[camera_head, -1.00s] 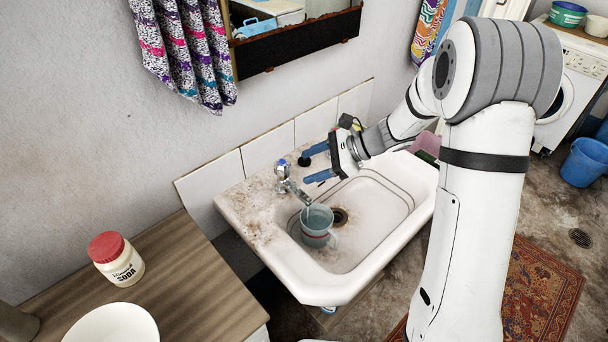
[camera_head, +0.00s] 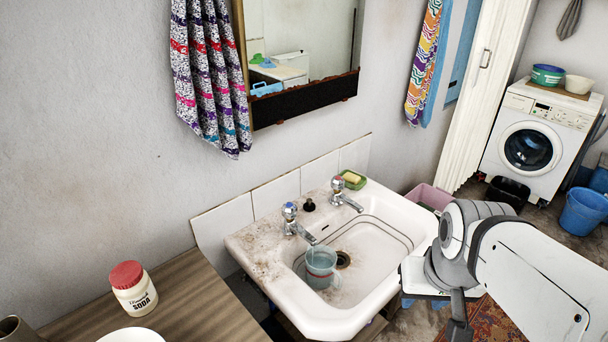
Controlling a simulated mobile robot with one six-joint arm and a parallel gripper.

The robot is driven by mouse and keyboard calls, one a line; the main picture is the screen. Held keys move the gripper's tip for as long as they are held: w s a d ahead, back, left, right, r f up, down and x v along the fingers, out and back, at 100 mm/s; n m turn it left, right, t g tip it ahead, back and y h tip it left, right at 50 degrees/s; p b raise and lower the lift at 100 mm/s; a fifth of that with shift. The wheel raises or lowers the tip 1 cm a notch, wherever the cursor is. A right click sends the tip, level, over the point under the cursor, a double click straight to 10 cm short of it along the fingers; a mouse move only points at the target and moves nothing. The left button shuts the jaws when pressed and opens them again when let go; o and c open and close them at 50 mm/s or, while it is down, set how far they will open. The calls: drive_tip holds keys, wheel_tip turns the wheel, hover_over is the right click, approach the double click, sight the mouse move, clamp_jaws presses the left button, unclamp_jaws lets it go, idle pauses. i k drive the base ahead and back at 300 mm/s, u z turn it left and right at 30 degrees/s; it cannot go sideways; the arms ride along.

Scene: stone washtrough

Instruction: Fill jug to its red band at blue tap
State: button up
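A translucent blue-grey jug (camera_head: 320,270) stands upright in the white basin (camera_head: 385,225), under the spout of the blue-marked tap (camera_head: 291,217). Its handle points right. A faint reddish line shows on its side, but the water level against it is too small to tell. I cannot make out whether water is running from the spout. The red-marked tap (camera_head: 340,191) is to the right. My gripper (camera_head: 424,303) is at the basin's right front edge, away from jug and taps. Its blue fingers seem apart with nothing visible between them; the hand partly hides them.
A green soap dish (camera_head: 352,180) with yellow soap is on the basin's back ledge, near a black plug (camera_head: 309,204). A soda jar (camera_head: 133,288) stands on the wooden counter (camera_head: 200,305) at left. A pink tub (camera_head: 428,197) lies beyond the basin.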

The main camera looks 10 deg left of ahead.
sight(289, 209)
drive_tip(key=z, duration=0.4)
drive_tip(key=k, duration=0.25)
drive_tip(key=u, duration=3.9)
drive_tip(key=k, duration=1.05)
drive_tip(key=z, duration=1.95)
drive_tip(key=i, duration=1)
drive_tip(key=u, duration=0.05)
